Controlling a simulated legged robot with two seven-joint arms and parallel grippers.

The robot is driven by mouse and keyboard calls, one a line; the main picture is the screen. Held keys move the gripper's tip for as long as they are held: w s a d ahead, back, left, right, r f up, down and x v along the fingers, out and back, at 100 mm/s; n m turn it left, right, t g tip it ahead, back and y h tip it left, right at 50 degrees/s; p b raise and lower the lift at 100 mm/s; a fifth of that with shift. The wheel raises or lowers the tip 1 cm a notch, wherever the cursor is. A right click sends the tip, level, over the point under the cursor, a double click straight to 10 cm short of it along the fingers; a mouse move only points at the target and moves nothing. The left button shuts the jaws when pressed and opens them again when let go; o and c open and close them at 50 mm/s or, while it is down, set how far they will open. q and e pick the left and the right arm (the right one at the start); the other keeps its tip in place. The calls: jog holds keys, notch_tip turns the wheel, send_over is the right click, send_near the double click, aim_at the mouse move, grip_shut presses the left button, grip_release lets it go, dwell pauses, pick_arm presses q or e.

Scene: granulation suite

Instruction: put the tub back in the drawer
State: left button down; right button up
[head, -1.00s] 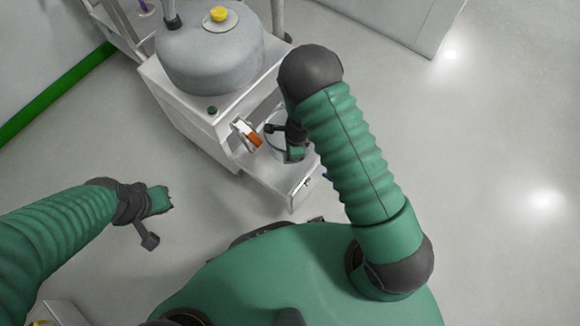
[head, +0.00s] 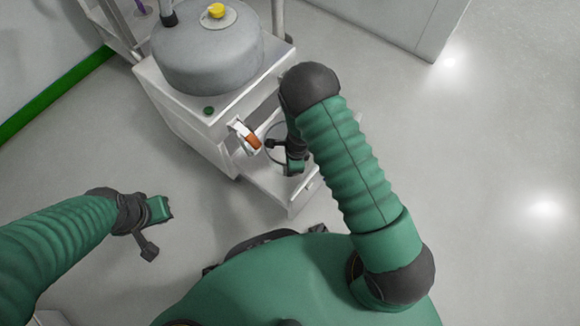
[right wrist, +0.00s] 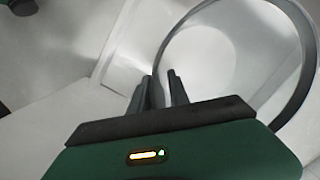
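The tub (head: 274,133) is a pale round vessel with a dark rim, at the open drawer and partly hidden by my right arm. The right wrist view shows the tub (right wrist: 233,58) from above, with its thin dark rim and pale inside. My right gripper (right wrist: 161,80) has its two fingers close together with the tub's near-left rim between them. It also shows in the head view (head: 296,166). The white drawer (head: 285,200) is pulled out from the cabinet. Whether the tub rests on its floor is unclear. My left gripper (head: 168,209) is away from everything; its fingers are too small to read.
The white cabinet (head: 185,115) carries a grey round vessel (head: 205,55) with a yellow cap. An orange-and-white item (head: 246,137) sits at the cabinet's front beside the tub. Another pale cabinet (head: 400,22) stands at the back. The floor to the right is clear.

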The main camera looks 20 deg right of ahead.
jog(key=s+d+r+n+t+p, duration=0.1)
jog(key=s+r+n+p, duration=0.2)
jog(key=s+r+n, duration=0.3)
jog(key=s+d+r+n+h+p, duration=0.1)
jog(key=s+r+n+p, duration=0.3)
jog(key=r+n, duration=1)
notch_tip(320, 180, up, 12)
jog(key=shift+s+r+n+t, duration=0.2)
jog(key=shift+s+n+t, duration=0.2)
jog(key=shift+s, duration=0.45)
jog(key=shift+d, duration=0.15)
